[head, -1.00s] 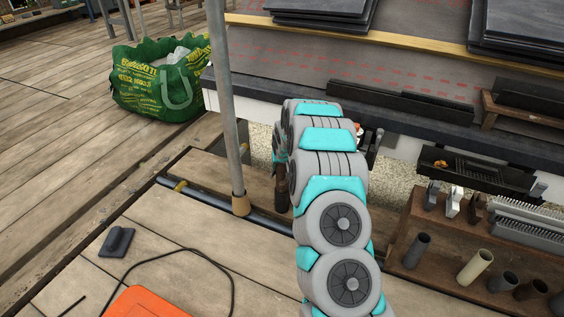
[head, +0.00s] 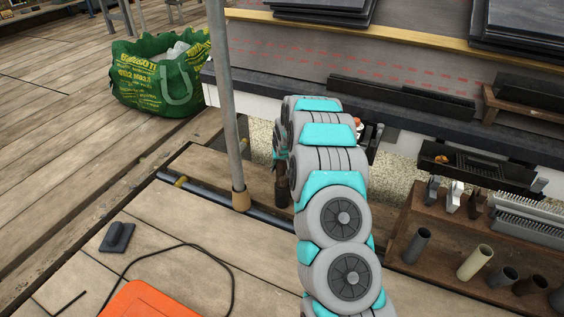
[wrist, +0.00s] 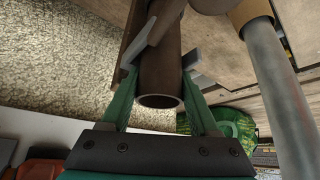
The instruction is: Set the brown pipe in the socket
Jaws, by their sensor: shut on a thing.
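The brown pipe (wrist: 160,85) is in my gripper (wrist: 162,72) in the wrist view, its open round end towards the camera. The two green fingers press on it from either side. A slanted brown piece crosses the pipe farther along; I cannot tell what it is. In the head view the lower part of the brown pipe (head: 283,192) shows just left of my arm, roughly upright near the deck edge. My arm hides most of the gripper there. The pipe's far end and any socket around it are not clearly visible. A rounded brown part (wrist: 208,4) shows at the wrist view's top edge.
A grey pole (head: 222,100) with a tan collar (head: 241,200) stands close left of the pipe. A rack (head: 445,240) at the right holds several pipes. A green bag (head: 150,88) stands at the back left. An orange case (head: 150,300) lies in front.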

